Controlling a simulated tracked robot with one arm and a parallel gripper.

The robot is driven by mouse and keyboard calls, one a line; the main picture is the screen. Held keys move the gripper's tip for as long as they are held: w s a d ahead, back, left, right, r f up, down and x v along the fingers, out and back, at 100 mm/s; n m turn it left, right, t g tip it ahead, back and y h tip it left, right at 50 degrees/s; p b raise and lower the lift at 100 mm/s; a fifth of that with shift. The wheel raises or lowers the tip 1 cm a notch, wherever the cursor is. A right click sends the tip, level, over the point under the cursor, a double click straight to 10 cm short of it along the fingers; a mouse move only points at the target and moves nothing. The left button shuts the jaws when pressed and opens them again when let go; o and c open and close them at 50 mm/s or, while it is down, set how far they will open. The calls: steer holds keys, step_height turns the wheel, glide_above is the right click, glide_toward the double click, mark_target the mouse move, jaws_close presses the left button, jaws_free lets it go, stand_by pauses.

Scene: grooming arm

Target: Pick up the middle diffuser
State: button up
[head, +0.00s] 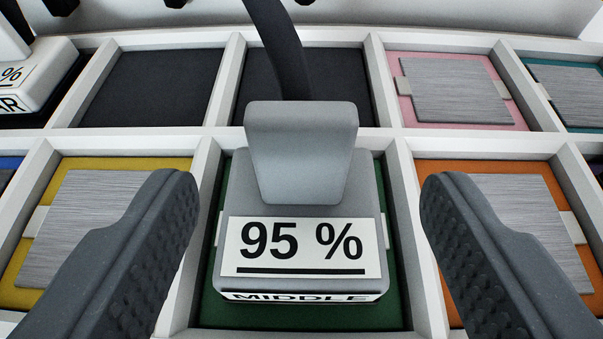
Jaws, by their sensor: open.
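The middle diffuser (297,206) is a grey block with a raised handle block on top. Its white label reads "95 %", and a lower label on its front edge reads "MIDDLE". It sits in a green-floored compartment (300,316) of a white divided tray. My gripper (308,200) is open, with one dark ribbed finger to the left of the diffuser and one to the right. Both fingers are apart from it, and nothing is between them except the diffuser farther ahead. A dark curved strip rises behind the handle.
White dividers (222,85) separate the compartments. A yellow one (180,163) at left and an orange one (480,168) at right hold grey metal plates. A pink one (440,60) also holds a plate. Two dark compartments behind look empty. Another labelled white block (45,75) stands at far left.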

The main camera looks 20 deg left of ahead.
mark_target(302, 150)
steer(key=shift+b+x, duration=0.85)
steer(key=shift+x, duration=2.9)
steer(key=shift+s+a+f, duration=0.1)
steer(key=shift+f, duration=0.1)
jaws_close()
steer(key=shift+r, duration=0.2)
